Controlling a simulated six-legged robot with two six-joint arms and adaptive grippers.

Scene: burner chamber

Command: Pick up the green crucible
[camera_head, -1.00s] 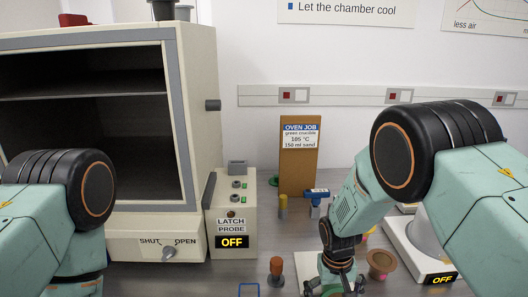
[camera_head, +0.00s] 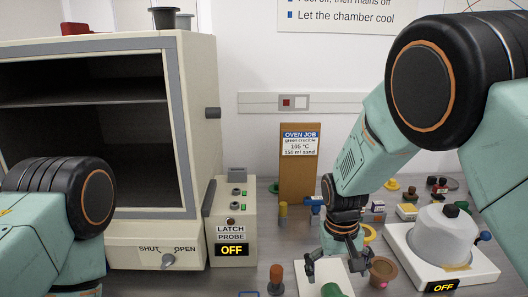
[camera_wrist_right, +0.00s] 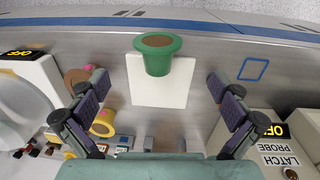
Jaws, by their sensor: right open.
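The green crucible (camera_wrist_right: 158,55), filled with something brown, stands on a white square tile (camera_wrist_right: 145,98) in the right wrist view. In the head view only part of the green crucible (camera_head: 332,290) shows at the bottom edge, on the white tile (camera_head: 309,284). My right gripper (camera_head: 335,268) is open and empty, its fingers pointing down over the tile. In the right wrist view its fingers (camera_wrist_right: 157,80) are spread wide to either side, with the crucible ahead between them and apart from both. My left gripper is out of view; only part of my left arm shows.
A brown crucible (camera_head: 383,271) stands close to the right of my gripper, with a yellow one (camera_wrist_right: 104,123) nearby. A wooden-topped peg (camera_head: 276,276) stands left of the tile. The open oven (camera_head: 90,235), latch box (camera_head: 232,215) and white-based device (camera_head: 400,243) flank the bench.

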